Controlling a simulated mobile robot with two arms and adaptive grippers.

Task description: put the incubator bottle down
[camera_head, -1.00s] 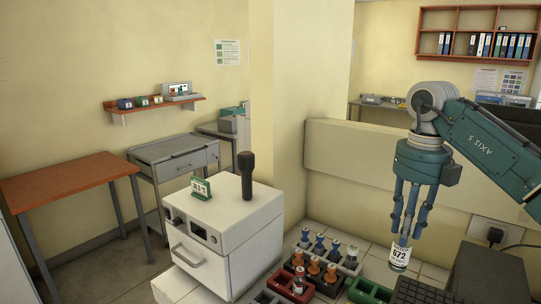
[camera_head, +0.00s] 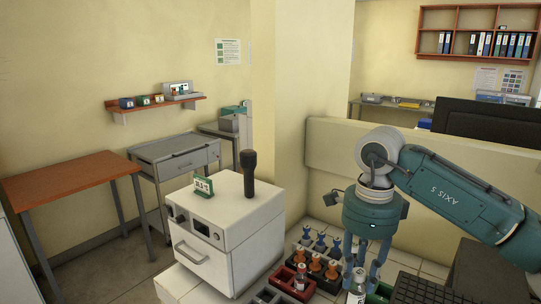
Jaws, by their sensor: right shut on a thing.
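My right gripper (camera_head: 366,265) points down over the bench at the lower right. It is shut on a small bottle (camera_head: 357,286) with a pale label and dark cap area, held upright between the fingers. I cannot tell whether the bottle touches the rack or the bench. My left gripper is not in view.
Left of the gripper are a dark rack of orange-capped bottles (camera_head: 316,262), blue-capped bottles (camera_head: 320,242) behind them, and a red rack (camera_head: 284,280) with one bottle. A black keyboard (camera_head: 420,290) lies close on the right. A black upright object (camera_head: 248,172) stands on the incubator.

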